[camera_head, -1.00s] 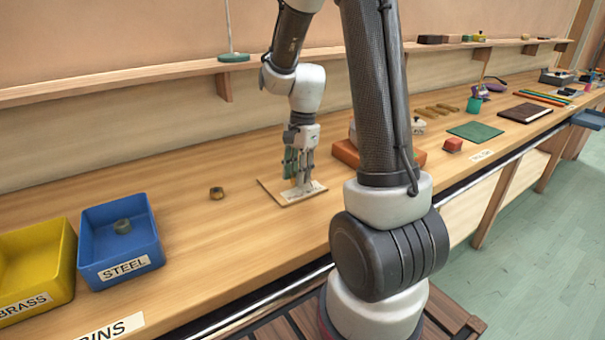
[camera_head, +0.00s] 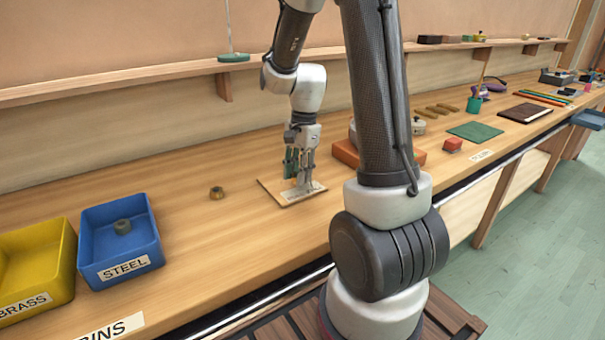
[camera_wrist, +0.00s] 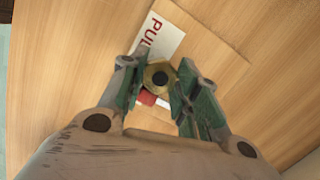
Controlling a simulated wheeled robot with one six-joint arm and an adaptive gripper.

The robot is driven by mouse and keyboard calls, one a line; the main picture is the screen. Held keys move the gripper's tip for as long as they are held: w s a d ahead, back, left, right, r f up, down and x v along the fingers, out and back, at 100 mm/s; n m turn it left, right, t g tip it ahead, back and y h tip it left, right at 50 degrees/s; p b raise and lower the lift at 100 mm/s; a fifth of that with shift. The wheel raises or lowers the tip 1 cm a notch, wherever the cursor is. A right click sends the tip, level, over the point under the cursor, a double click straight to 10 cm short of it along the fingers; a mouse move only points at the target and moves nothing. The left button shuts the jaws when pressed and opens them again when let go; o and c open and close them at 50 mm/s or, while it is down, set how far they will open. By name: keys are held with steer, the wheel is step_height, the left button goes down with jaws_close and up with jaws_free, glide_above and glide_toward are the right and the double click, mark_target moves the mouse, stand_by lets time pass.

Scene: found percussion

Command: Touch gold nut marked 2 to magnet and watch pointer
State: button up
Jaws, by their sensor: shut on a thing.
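My gripper (camera_wrist: 158,85) is shut on a gold nut (camera_wrist: 158,76), seen between its green-padded fingertips in the wrist view. No number on the nut can be read there. In the head view my gripper (camera_head: 299,178) is over a thin wooden board (camera_head: 272,190) on the bench. The board's white label (camera_wrist: 163,32) shows letters like "PUL". A small red and white piece (camera_wrist: 147,97) shows beside the nut, partly hidden by the fingers; I cannot tell whether it is the magnet or the pointer, or whether the nut touches it.
Another brownish nut (camera_head: 216,193) lies on the bench left of the board. A blue STEEL bin (camera_head: 96,243) holds a grey nut (camera_head: 123,226); a yellow BRASS bin (camera_head: 62,262) stands beside it. An orange-red block (camera_head: 346,152) is right of the board.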

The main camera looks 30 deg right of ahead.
steer(key=shift+a, duration=0.1)
steer(key=shift+a, duration=1.6)
stand_by(0.5)
steer(key=shift+a, duration=2.5)
step_height(320, 180, up, 8)
